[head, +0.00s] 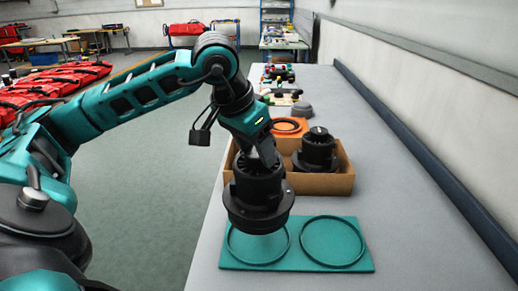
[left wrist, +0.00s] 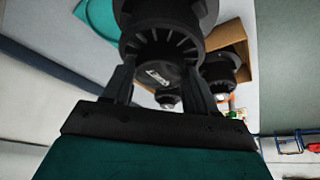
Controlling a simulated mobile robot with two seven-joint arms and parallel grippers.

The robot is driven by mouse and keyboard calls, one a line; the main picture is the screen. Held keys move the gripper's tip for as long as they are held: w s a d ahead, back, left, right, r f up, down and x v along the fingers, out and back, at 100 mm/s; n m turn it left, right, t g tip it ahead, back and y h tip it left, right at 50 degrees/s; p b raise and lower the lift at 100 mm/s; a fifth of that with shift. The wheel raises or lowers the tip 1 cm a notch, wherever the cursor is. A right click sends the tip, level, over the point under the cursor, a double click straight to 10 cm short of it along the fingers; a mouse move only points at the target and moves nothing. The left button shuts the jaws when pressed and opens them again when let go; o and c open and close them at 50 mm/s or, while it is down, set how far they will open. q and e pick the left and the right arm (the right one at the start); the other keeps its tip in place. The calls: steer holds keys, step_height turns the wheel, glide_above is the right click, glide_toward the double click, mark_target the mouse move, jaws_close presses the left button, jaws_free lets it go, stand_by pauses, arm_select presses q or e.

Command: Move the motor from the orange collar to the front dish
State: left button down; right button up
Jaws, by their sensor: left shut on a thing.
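My left gripper (head: 260,153) is shut on a black motor (head: 258,198), gripping it by its finned upper part. The motor hangs roughly upright over the left ring of the teal plate (head: 295,222) and hides part of that ring; I cannot tell whether it touches. The plate's right ring is empty. In the left wrist view the motor (left wrist: 160,42) sits between both fingers (left wrist: 160,85), with the teal plate (left wrist: 97,17) beyond. My right gripper is not in view.
A second black motor (head: 318,151) stands in the right part of the cardboard box (head: 325,184). Several small coloured items (head: 280,75) lie farther back on the grey table. A wall with a dark rail (head: 430,150) borders the table's right side.

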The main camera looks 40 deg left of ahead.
mark_target(256, 169)
arm_select(q)
steer(key=shift+f, duration=1)
step_height(256, 169, down, 3)
steer(key=b, duration=0.3)
steer(key=shift+r, duration=0.1)
steer(key=shift+f, duration=0.3)
steer(key=shift+f+b, duration=1.35)
steer(key=shift+b, duration=0.45)
stand_by(1.2)
